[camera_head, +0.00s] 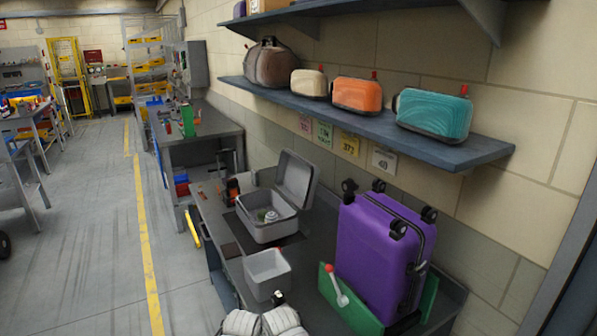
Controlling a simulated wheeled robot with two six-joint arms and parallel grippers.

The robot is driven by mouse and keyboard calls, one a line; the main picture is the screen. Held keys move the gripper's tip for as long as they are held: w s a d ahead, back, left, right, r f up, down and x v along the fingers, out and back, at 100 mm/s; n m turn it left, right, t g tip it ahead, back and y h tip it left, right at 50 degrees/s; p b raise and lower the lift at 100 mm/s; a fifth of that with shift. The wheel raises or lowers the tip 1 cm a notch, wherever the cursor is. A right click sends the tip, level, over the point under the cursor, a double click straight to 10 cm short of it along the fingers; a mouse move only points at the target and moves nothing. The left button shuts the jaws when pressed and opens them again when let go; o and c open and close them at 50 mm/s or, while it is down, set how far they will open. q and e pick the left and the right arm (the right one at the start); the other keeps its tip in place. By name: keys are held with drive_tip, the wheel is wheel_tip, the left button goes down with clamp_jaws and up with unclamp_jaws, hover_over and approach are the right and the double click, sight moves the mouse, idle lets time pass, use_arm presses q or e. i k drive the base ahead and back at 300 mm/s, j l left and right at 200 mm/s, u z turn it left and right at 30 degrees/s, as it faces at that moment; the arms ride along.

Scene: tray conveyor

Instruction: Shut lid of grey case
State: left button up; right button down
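The grey case (262,233) stands on the dark workbench along the right wall, on a dark mat. Its lid (297,178) is open and stands up at the back right, leaning slightly toward the wall. A small white item (271,215) and something greenish lie inside the case; they are too small to make out.
A grey open bin (266,273) stands in front of the case. A purple suitcase (375,245) with black wheels stands to its right, by a green panel (346,306). A wall shelf (375,125) holding several bags hangs above.

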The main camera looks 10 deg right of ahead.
sight(297, 178)
drive_tip(key=i+j+z, duration=0.1)
drive_tip(key=j, duration=0.3)
drive_tip(key=i+j, duration=0.25)
drive_tip(key=j, duration=0.15)
drive_tip(key=i+j+z, duration=0.15)
drive_tip(key=j, duration=0.2)
drive_tip(key=i+j+z, duration=0.1)
drive_tip(key=j, duration=0.35)
drive_tip(key=i+j, duration=0.2)
drive_tip(key=j, duration=0.2)
drive_tip(key=i+j+z, duration=0.15)
drive_tip(key=j, duration=0.3)
